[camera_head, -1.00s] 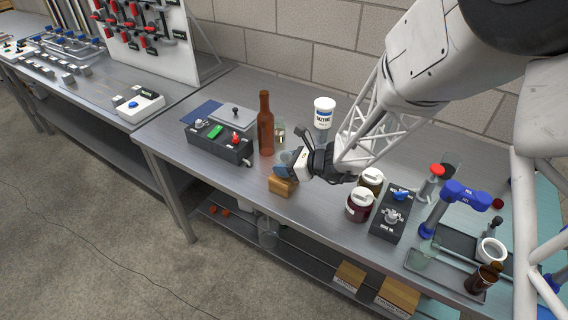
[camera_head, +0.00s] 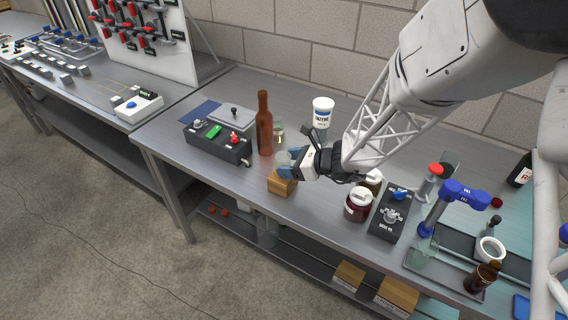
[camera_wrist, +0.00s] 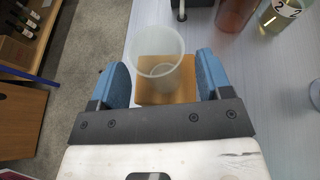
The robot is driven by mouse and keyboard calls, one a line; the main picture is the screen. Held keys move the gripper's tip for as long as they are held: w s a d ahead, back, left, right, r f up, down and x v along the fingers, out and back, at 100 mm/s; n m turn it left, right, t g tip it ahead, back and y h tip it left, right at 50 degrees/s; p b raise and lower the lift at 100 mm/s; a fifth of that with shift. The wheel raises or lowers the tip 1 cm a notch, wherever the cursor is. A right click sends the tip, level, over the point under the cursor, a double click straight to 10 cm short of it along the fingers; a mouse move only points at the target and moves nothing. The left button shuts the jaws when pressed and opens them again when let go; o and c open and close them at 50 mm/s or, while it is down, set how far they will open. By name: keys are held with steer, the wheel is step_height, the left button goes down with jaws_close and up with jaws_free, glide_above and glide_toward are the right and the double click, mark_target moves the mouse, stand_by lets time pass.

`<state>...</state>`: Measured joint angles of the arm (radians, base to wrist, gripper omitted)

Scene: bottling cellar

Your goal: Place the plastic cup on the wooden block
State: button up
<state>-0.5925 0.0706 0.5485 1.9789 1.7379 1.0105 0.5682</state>
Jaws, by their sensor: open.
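The clear plastic cup (camera_wrist: 157,55) stands upright over the wooden block (camera_wrist: 172,88) in the wrist view and appears to rest on it. In the head view, the cup (camera_head: 282,158) is partly hidden by my gripper (camera_head: 291,165), and the block (camera_head: 281,185) sits below it near the table's front edge. In the wrist view, my gripper (camera_wrist: 162,82) is open, with one blue finger on each side of the cup and gaps between fingers and cup.
A brown bottle (camera_head: 265,125) and a glass jar (camera_head: 278,134) stand just behind the block. A black control box (camera_head: 217,143) is to the left. A dark red jar (camera_head: 359,205) and a white tub (camera_head: 323,112) are to the right and behind.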

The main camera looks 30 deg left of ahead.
steer(key=v, duration=0.9)
steer(key=shift+d+r, duration=0.15)
steer(key=shift+d, duration=0.2)
stand_by(0.3)
steer(key=s+d+r+n+t+h, duration=0.1)
steer(key=s+d+r+n+h, duration=0.3)
steer(key=d, duration=1)
steer(key=s+d+r+n+t+h, duration=0.2)
steer(key=s+d+r+n+h, duration=0.3)
steer(key=s+d, duration=0.5)
steer(key=s+d+r+n+t+h, duration=0.1)
steer(key=s+d+r+n+h, duration=0.3)
steer(key=d, duration=1.4)
steer(key=s+r+n, duration=0.2)
steer(key=s+r, duration=0.1)
steer(key=r, duration=0.1)
steer(key=shift+d+n+t+h, duration=0.25)
steer(key=shift+n+t+h, duration=0.05)
steer(key=shift+n+t, duration=0.1)
steer(key=shift+s, duration=0.15)
